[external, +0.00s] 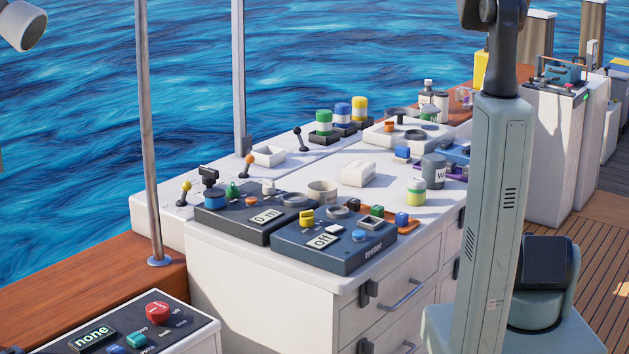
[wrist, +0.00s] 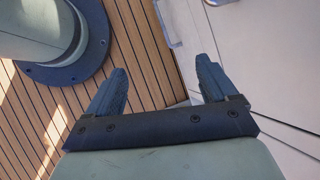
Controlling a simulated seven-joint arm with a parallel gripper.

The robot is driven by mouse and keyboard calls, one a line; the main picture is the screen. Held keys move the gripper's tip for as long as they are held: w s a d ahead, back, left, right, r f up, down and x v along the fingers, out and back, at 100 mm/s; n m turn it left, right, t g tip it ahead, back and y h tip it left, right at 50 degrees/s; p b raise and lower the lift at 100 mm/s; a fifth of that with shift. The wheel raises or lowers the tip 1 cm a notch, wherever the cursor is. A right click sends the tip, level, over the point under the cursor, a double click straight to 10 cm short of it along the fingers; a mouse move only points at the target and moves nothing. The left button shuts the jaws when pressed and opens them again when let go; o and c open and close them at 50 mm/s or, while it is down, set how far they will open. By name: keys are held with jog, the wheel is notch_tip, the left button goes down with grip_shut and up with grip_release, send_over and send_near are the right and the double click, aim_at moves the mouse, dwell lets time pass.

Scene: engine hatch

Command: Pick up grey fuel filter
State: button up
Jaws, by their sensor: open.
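I cannot pick out the grey fuel filter for certain. In the external view a dark grey cylinder (external: 433,168) with a partly visible W stands upright on the right part of the white counter (external: 290,262). A short pale grey-beige cylinder (external: 322,192) stands near the counter's middle, behind the front panels. My gripper (wrist: 158,85) shows in the wrist view with its two dark fingers wide apart and nothing between them. It points down over the wooden deck and a white surface. The external view cuts off my arm at the top, so the gripper is out of sight there.
Two dark control panels, one marked tester (external: 335,240), fill the counter's front. A green-and-white jar (external: 416,191), a white box (external: 358,173) and purple and blue items stand nearby. Metal poles (external: 148,130) rise at the left. A bare patch lies right of the tester panel.

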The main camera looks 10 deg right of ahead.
aim_at(416, 183)
jog(key=w+d+r+m+t+y, duration=0.3)
jog(key=w+d+r+m+t, duration=0.25)
jog(key=w+r, duration=0.75)
jog(key=w+d+r+m+t+y, duration=0.1)
jog(key=w+d+r+m+t, duration=0.25)
jog(key=r, duration=0.75)
jog(key=w+d+r+m+t+y, duration=0.15)
jog(key=w+d+r, duration=0.25)
jog(key=d+r, duration=0.45)
jog(key=s+a+r+g+y, duration=0.1)
jog(key=a+r, duration=0.1)
jog(key=a, duration=0.5)
jog(key=a+r+g+y, duration=0.2)
jog(key=a+r, duration=0.1)
jog(key=a, duration=0.5)
jog(key=s+a+r+g+y, duration=0.1)
jog(key=a+r+y, duration=0.1)
jog(key=a, duration=0.5)
jog(key=shift+s+a+r+n+g+y, duration=0.25)
jog(key=shift+s+a+r+g, duration=0.15)
jog(key=shift+r, duration=0.2)
jog(key=shift+x, duration=2.6)
jog(key=shift+r, duration=0.15)
jog(key=c, duration=1.2)
